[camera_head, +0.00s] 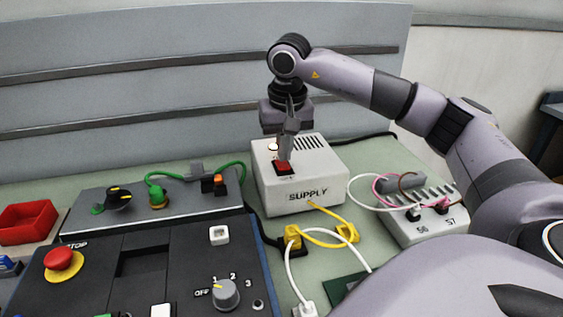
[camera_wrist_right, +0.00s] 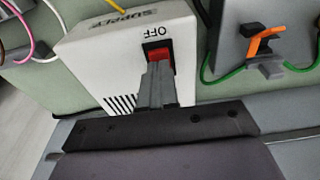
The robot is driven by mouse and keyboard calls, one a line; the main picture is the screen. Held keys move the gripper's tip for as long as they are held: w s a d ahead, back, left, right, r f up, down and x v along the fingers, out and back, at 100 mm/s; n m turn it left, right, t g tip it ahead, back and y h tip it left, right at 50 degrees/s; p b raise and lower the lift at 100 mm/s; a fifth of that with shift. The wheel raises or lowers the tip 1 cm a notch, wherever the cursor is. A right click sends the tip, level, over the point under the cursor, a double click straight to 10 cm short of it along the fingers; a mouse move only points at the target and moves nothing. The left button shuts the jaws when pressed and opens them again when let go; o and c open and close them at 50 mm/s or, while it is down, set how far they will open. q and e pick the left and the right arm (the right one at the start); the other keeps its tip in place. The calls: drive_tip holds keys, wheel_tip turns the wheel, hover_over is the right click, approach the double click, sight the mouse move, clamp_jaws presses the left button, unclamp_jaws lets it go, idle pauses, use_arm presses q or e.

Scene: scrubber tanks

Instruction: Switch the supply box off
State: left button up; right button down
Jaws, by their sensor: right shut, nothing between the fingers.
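The white supply box (camera_head: 308,183) stands on the bench near the middle of the head view, with "SUPPLY" on its front. Its red rocker switch (camera_head: 284,168) sits on the top face. In the right wrist view the box (camera_wrist_right: 110,50) shows "OFF" printed beside the red switch (camera_wrist_right: 160,55). My right gripper (camera_head: 284,158) is shut and empty, pointing down with its fingertips at the switch. In the wrist view the fingertips (camera_wrist_right: 158,68) overlap part of the switch; whether they touch it, and which way the rocker is tilted, I cannot tell. My left gripper is not in view.
A dark control panel (camera_head: 190,265) with a red stop button (camera_head: 60,258) and a rotary knob (camera_head: 226,293) lies front left. A grey panel (camera_head: 190,212) with a green cable is behind it. A socket strip (camera_head: 428,232) stands right. Yellow plugs (camera_head: 292,238) and cables lie in front of the box.

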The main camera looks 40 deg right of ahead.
sight(284, 166)
drive_tip(key=shift+f+b, duration=0.55)
drive_tip(key=shift+f, duration=0.35)
idle(0.5)
wheel_tip(284, 166, up, 7)
drive_tip(key=p, duration=0.6)
idle(0.3)
idle(0.5)
